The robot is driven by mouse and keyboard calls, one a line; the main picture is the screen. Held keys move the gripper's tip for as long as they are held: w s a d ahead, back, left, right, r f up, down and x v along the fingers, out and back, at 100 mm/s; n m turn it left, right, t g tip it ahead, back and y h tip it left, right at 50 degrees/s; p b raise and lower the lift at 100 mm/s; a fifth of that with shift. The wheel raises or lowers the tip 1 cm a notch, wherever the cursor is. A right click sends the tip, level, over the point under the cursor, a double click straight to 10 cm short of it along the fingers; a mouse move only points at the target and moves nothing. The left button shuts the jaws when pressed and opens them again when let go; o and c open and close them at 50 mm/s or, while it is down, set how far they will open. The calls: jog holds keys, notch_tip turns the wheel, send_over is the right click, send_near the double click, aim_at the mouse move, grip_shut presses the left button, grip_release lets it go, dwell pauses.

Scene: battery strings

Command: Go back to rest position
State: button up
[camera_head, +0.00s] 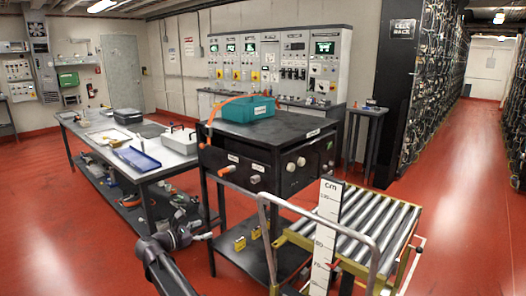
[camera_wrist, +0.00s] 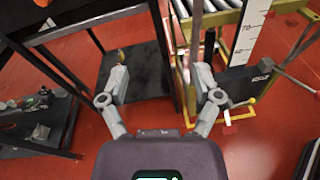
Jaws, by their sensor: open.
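My gripper (camera_wrist: 161,78) is open in the wrist view, its two grey fingers spread wide with nothing held between them. Behind the gap show a dark cart post and red floor. In the head view my gripper (camera_head: 207,236) is at lower centre-left, low beside the black cart (camera_head: 262,131), with my arm coming up from the bottom edge. Whether the fingertips touch the cart cannot be told.
A roller cart (camera_head: 352,222) with a cm scale (camera_head: 326,225) and grey handrail stands right of the black cart. A workbench (camera_head: 100,151) with a blue tray (camera_head: 137,158) is left. A teal case (camera_head: 248,109) sits on the black cart. Red floor is open at left.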

jog(key=s+d+f+m+g+y, duration=0.1)
jog(key=s+d+f+m+g, duration=0.2)
jog(key=d, duration=0.5)
jog(key=s+d+f+m+g+y, duration=0.15)
jog(key=d+f+m, duration=0.3)
jog(key=d, duration=0.45)
jog(key=s+d+f+m+g+y, duration=0.1)
jog(key=s+d+f+m+g, duration=0.2)
jog(key=d, duration=0.5)
jog(key=s+d+f+m+g+y, duration=0.2)
jog(key=s+d+f+m+y, duration=0.15)
jog(key=s+d+m, duration=0.3)
jog(key=s+d+f+m+g+y, duration=0.2)
jog(key=s+d+m+y, duration=0.35)
jog(key=s+m, duration=0.25)
notch_tip(320, 180, up, 18)
jog(key=p, duration=1.7)
jog(key=shift+w+f+h+p, duration=0.2)
jog(key=shift+h+p, duration=0.1)
jog(key=shift+h, duration=0.05)
